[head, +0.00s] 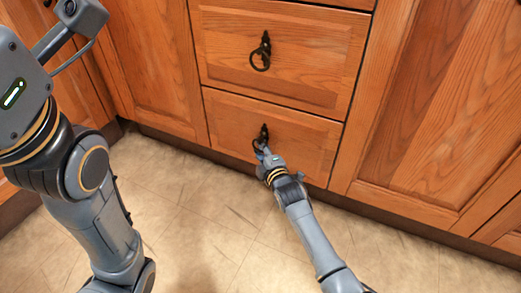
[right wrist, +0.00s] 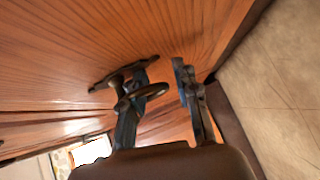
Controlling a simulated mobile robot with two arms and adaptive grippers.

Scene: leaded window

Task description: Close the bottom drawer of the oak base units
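The bottom drawer (head: 300,143) of the oak base units looks flush or nearly flush with the cabinet front in the head view; a small gap cannot be ruled out. Its dark ring pull (head: 264,131) hangs from a backplate at the middle of the front. My right gripper (head: 261,149) is at this pull, low in front of the drawer. In the right wrist view its fingers (right wrist: 160,74) stand apart, with the ring (right wrist: 150,91) at the left finger. Whether that finger touches the ring I cannot tell. My left gripper is out of view; only left arm parts show.
A drawer (head: 285,55) with a similar ring pull (head: 261,52) sits directly above and looks shut. Cupboard doors (head: 445,110) flank the drawers, with a dark toe-kick below. The tiled floor (head: 215,225) in front is clear.

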